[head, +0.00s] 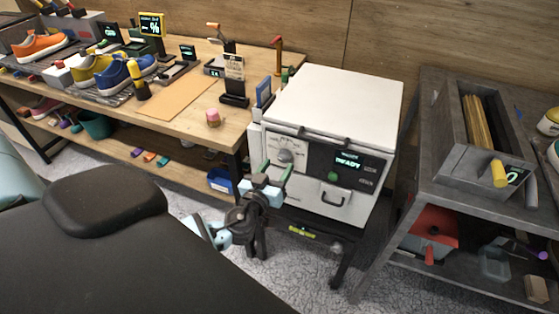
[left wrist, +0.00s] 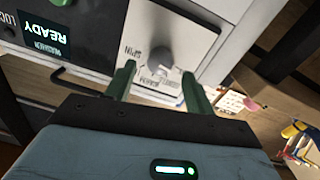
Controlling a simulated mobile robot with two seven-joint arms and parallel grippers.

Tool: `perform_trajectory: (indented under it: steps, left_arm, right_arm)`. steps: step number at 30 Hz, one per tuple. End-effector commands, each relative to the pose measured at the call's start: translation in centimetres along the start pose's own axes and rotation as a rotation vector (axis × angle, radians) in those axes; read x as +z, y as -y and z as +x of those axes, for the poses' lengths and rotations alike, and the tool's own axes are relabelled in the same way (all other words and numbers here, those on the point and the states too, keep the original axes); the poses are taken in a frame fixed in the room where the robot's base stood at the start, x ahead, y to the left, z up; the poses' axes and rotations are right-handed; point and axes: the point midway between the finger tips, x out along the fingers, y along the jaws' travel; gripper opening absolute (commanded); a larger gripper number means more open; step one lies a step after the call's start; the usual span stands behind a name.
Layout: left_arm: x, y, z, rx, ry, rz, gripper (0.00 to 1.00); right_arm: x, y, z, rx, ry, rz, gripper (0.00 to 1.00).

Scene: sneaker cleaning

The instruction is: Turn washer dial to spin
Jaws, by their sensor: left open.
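The white washer (head: 335,100) stands at the middle right in the head view. Its grey dial (head: 285,156) is on the left part of the front panel, and it also shows in the left wrist view (left wrist: 160,58). The display (head: 348,160) on the black panel reads READY. My left gripper (head: 277,167) is open in front of the dial. In the left wrist view its green fingers (left wrist: 157,78) point at the panel with the dial between them. I cannot tell whether they touch it. My right gripper is not in view.
A wooden bench (head: 190,90) with sneakers stands left of the washer. A grey shelf unit (head: 440,90) with a grey tray stands to the right. Open floor (head: 170,180) lies in front of the bench.

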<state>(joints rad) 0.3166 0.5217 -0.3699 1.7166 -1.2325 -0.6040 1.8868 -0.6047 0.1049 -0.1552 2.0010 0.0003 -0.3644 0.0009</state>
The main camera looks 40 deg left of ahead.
Motion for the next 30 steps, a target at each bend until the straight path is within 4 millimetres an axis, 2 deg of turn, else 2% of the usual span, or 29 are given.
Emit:
perform_trajectory:
  steps: [3, 7, 19, 30]
  left_arm:
    - [-0.2, 0.0, 1.6, 0.000, -0.003, 0.001, 0.54]
    - [-0.1, 0.0, 2.6, 0.000, -0.001, 0.000, 0.54]
    - [0.1, 0.0, 3.2, 0.001, 0.001, 0.000, 0.54]
    - [0.0, 0.0, 3.1, 0.000, 0.001, 0.000, 0.09]
  right_arm:
    - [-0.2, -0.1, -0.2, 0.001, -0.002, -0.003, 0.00]
    - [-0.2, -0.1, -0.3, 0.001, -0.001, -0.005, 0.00]
    - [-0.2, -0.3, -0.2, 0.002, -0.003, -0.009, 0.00]
    - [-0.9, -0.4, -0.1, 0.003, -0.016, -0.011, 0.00]
